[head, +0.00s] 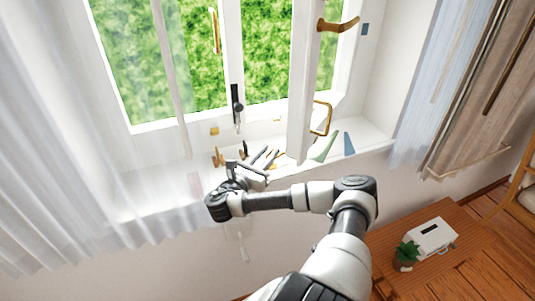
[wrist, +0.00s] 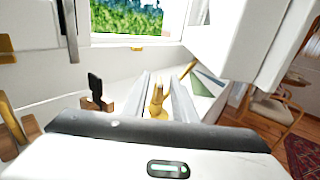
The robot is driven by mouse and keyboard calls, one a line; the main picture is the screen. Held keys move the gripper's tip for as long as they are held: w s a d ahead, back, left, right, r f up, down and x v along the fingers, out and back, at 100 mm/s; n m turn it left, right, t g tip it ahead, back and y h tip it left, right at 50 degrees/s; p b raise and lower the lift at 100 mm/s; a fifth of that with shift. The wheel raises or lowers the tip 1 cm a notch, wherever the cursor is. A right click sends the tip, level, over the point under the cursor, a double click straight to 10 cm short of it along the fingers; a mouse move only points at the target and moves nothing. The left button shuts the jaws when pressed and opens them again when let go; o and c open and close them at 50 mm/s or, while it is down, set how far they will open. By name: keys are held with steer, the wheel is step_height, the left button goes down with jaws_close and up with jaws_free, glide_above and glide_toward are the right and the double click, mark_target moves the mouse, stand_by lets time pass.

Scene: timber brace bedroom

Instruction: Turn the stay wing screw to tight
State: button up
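The brass wing screw (wrist: 158,99) stands upright on the sill in the wrist view, between the two grey fingers of my gripper (wrist: 164,88). The fingers are apart, one on each side of it, and a gap shows on the right side. I cannot tell whether the left finger touches it. A brass stay bar (wrist: 188,68) shows beyond it, by the open window sash (wrist: 225,50). In the head view my gripper (head: 267,156) reaches over the sill. The wing screw is too small to make out there.
The open sash (head: 303,90) hangs close to the right of my gripper. A black upright piece on a brown base (wrist: 97,92) stands to the left. A green wedge-shaped thing (head: 325,148) and a blue one (head: 349,144) sit on the sill at right. A sheer curtain (head: 60,130) hangs left.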

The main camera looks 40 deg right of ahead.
mark_target(268, 153)
step_height(268, 153, up, 10)
stand_by(0.5)
steer(key=shift+r, duration=0.1)
